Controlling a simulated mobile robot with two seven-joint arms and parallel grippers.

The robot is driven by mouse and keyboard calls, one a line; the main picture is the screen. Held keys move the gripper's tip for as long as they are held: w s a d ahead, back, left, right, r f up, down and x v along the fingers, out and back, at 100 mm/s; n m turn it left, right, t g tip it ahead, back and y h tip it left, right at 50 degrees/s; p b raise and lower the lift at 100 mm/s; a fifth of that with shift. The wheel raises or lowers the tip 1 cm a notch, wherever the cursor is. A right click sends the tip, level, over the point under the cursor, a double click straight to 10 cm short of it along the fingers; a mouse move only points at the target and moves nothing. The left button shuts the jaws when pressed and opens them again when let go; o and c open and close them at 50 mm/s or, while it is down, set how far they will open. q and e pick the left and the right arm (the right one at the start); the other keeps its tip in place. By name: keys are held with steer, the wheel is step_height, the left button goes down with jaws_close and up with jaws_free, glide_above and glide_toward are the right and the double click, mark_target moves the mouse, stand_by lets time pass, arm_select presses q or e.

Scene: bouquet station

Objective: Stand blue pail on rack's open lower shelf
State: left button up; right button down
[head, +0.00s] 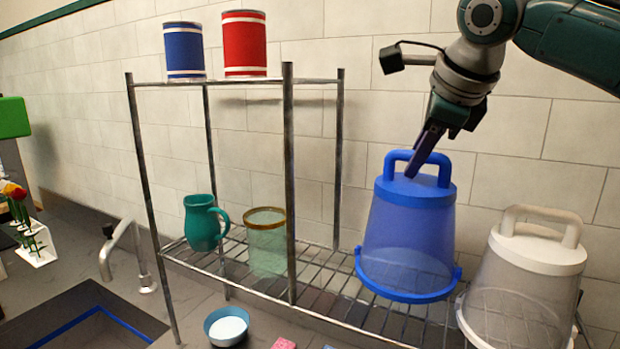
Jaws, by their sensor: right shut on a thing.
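The blue pail (405,235) is translucent, wider at its lower rim, with a loop handle on top. My right gripper (424,160) comes down from the upper right and is shut on this handle. The pail is roughly upright, slightly tilted, in front of the wall over the right part of the rack's lower shelf (345,308). I cannot tell whether its lower rim touches the shelf wires. My left gripper is not in view.
A white-lidded pail (530,275) stands close to the right. Blue (184,50) and red (244,44) cans are on the upper shelf. A bowl (227,326) sits in front.

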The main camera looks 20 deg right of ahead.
mark_target(416, 186)
step_height(416, 186, down, 5)
steer(key=shift+f+p, duration=0.1)
steer(key=shift+p, duration=0.5)
steer(key=shift+w+f, duration=0.1)
steer(key=shift+f, duration=0.1)
steer(key=c, duration=0.8)
jaws_free()
steer(key=shift+f, duration=0.1)
steer(key=shift+o, duration=0.2)
